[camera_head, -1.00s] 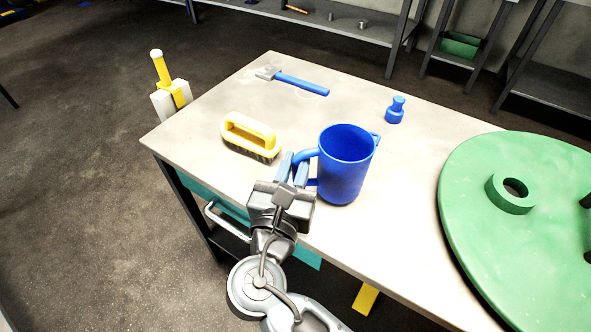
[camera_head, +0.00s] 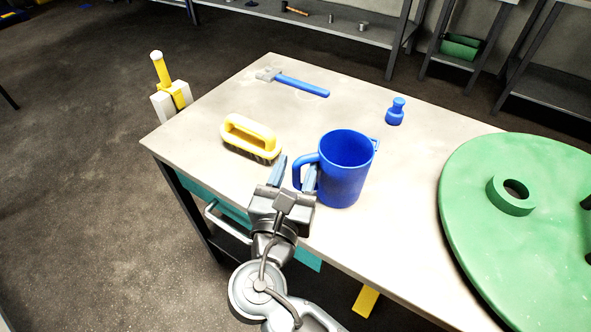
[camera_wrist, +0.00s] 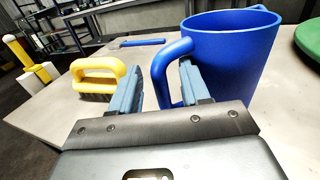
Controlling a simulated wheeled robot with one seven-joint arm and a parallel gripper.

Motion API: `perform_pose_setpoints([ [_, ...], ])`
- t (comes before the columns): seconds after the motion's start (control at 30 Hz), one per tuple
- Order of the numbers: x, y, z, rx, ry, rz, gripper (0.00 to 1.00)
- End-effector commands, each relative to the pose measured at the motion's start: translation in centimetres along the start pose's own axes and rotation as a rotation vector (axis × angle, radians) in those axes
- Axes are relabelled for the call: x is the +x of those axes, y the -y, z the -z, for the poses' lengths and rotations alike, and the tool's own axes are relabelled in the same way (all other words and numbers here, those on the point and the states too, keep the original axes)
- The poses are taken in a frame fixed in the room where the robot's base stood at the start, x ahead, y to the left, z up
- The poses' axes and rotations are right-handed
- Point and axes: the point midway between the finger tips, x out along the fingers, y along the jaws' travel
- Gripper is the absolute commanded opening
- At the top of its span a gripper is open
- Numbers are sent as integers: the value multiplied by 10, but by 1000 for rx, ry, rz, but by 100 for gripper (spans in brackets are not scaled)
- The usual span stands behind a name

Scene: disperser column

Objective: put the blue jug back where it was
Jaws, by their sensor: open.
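The blue jug (camera_head: 345,172) stands upright on the grey table (camera_head: 225,95), near its front edge. Its spout points to the back right and its handle to the left, toward my gripper. My gripper (camera_head: 294,174) is open, with its fingers on either side of the handle. In the wrist view, the jug (camera_wrist: 230,55) fills the right side, and its handle (camera_wrist: 163,72) lies between the spread fingers of my gripper (camera_wrist: 160,88). The right finger is partly hidden behind the handle and appears to be inside its loop. Whether a finger touches the handle cannot be told.
A yellow brush (camera_head: 250,138) lies left of the jug. A blue-handled hammer (camera_head: 298,84) lies farther back. A small blue knobbed piece (camera_head: 396,111) stands behind the jug. A large green disc (camera_head: 535,245) covers the table's right side. The tabletop between is clear.

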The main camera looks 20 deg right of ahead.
Motion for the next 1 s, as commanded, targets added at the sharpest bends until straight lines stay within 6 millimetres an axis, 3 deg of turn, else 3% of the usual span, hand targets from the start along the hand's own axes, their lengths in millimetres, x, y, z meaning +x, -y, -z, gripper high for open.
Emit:
perform_pose_setpoints([
  [0.17,-18,-1,-2,0,-1,-3,46],
  [0.6,-101,-1,-2,1,0,-3,46],
  [0.8,-118,0,-2,1,0,-1,46],
  [1.0,-120,0,-2,1,0,0,46],
])
